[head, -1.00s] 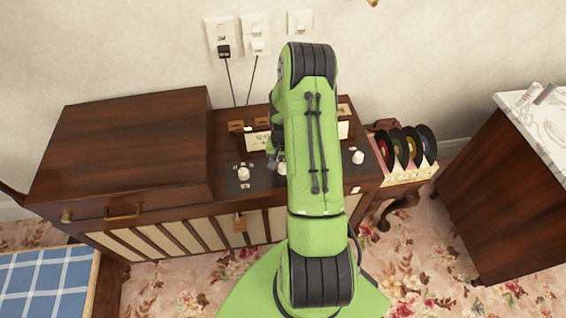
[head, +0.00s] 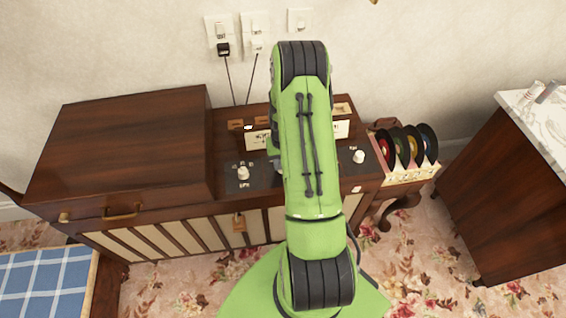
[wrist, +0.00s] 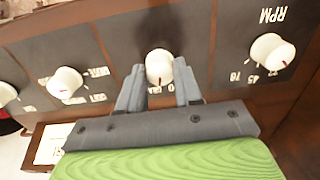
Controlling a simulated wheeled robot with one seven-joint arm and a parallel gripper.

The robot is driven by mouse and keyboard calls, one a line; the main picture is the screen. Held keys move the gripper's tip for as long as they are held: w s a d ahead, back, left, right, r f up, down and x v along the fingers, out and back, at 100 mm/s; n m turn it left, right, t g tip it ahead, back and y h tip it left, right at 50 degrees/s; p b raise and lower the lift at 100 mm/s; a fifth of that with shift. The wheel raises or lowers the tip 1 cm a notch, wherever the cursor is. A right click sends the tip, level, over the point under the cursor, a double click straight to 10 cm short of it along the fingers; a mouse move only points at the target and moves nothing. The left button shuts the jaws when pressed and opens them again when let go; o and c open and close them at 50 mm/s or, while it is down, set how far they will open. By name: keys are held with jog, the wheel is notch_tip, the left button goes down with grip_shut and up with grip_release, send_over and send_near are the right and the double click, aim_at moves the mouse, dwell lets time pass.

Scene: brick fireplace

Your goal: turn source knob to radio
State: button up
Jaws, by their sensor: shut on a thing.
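My gripper (wrist: 160,88) has its grey fingers closed on either side of a white knob (wrist: 158,64) in the wrist view. The knob has a red mark on its lower edge, and the lettering below it is partly hidden by the fingers. Another white knob (wrist: 66,82), also with a red mark, sits to its left, with small lettering beside it that I cannot read surely. I cannot tell from the labels which of these is the source knob. In the head view my arm hides the gripper and the held knob.
The RPM knob (wrist: 272,50) is right of the fingers in the wrist view and left of my arm in the head view (head: 243,173). Another knob (head: 358,157) is right of my arm. A closed wooden lid (head: 130,150) rises at left; records (head: 405,148) stand at right.

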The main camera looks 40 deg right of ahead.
jog(key=n+b, duration=0.1)
jog(key=n, duration=0.3)
jog(key=shift+n, duration=0.3)
jog(key=shift+n+b, duration=0.4)
jog(key=shift+n, duration=1.5)
jog(key=o, duration=1)
jog(key=shift+o, duration=0.2)
jog(key=shift+r, duration=0.1)
notch_tip(320, 180, up, 16)
jog(key=p, duration=0.3)
jog(key=shift+f+p, duration=0.2)
jog(key=shift+p, duration=0.2)
